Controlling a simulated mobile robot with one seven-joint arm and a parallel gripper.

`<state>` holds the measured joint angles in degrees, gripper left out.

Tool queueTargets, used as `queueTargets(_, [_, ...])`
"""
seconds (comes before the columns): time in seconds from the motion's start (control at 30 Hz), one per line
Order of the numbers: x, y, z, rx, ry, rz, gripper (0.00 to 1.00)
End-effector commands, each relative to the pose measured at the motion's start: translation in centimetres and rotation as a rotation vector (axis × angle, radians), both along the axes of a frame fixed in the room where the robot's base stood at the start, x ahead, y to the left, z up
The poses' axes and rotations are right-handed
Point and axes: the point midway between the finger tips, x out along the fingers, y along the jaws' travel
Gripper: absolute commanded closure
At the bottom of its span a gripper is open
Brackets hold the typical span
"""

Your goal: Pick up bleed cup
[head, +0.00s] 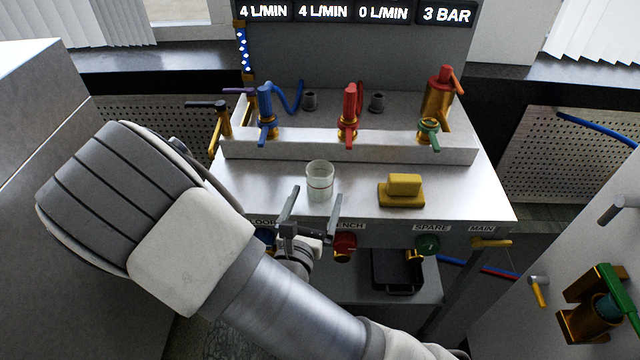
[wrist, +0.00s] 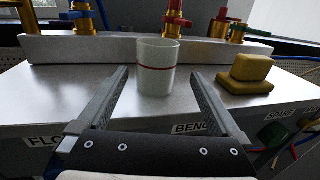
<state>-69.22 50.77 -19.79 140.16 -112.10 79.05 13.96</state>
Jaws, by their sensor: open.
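The bleed cup (head: 320,181) is a clear, whitish cup with a thin red line around it. It stands upright on the metal bench top, near its front edge. In the wrist view the cup (wrist: 157,68) appears between and beyond my two fingers. My gripper (head: 312,205) is open and empty at the bench's front edge, just short of the cup. In the wrist view my gripper (wrist: 160,80) has a finger on each side of the cup's line, with visible gaps. The head view does not clearly show the cup's contents.
A yellow block (head: 402,190) sits right of the cup. Behind is a raised ledge with a blue valve (head: 266,105), a red valve (head: 350,110) and a green valve (head: 429,128). A red knob (head: 343,246) is on the front panel below. Bench top left of the cup is clear.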

Motion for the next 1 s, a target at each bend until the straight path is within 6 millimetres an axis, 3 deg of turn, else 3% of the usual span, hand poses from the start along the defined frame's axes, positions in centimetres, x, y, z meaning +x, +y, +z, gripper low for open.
queueTargets(0.13, [2.6,-0.7,-0.2,0.002,-0.001,-0.003,0.00])
queueTargets(0.37, [4.2,-1.0,0.0,0.002,0.000,-0.001,0.00])
queueTargets(0.7, [8.6,-1.7,0.3,0.001,0.000,-0.002,0.00])
queueTargets(1.0, [9.0,-1.8,0.5,0.000,0.001,-0.001,0.00])
